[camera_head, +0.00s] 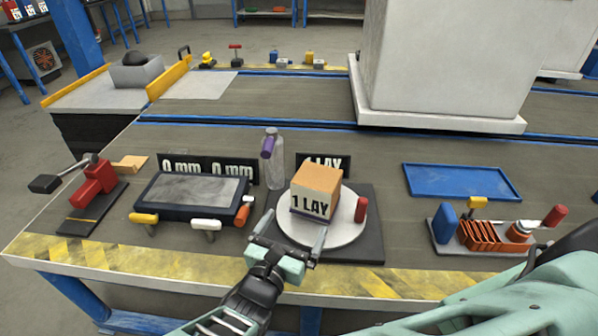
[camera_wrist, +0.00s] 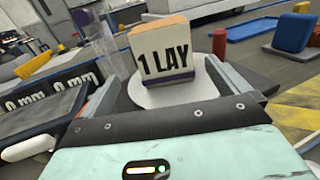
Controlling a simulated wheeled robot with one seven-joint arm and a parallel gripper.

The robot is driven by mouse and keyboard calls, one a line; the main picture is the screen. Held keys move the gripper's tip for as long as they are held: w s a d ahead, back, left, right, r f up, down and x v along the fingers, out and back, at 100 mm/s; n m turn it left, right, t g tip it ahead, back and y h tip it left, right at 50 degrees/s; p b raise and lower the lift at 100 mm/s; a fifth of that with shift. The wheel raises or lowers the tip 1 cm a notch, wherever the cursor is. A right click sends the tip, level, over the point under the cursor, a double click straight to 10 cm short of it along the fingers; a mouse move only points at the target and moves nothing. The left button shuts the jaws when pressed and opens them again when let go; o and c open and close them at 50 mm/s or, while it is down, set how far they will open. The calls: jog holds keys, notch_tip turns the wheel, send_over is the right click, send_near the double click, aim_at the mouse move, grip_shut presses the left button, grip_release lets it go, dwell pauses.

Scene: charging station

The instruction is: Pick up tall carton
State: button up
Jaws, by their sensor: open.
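The carton (camera_head: 316,190) is a box with an orange-tan top and a white front marked "1 LAY". It stands upright on a round white plate (camera_head: 290,229) over a dark base. In the wrist view the carton (camera_wrist: 162,52) sits ahead, between the lines of the two fingers. My gripper (camera_head: 291,235) is open and empty at the near side of the plate, in front of the carton. The fingers look apart from the carton. Its back side is hidden.
A clear bottle with a purple part (camera_head: 274,160) stands behind-left of the carton. A small red cylinder (camera_head: 361,209) is at the plate's right. A dark tray device (camera_head: 190,193) lies left; a blue tray (camera_head: 462,181) lies right. A big pale block (camera_head: 440,60) stands behind.

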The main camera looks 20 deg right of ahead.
aim_at(317, 187)
jog(key=b+x, duration=0.2)
jog(key=x, duration=1.1)
jog(key=shift+w+d, duration=0.15)
jog(key=shift+d, duration=0.15)
jog(key=c, duration=0.9)
jog(key=shift+r, duration=0.2)
jog(key=shift+c, duration=0.8)
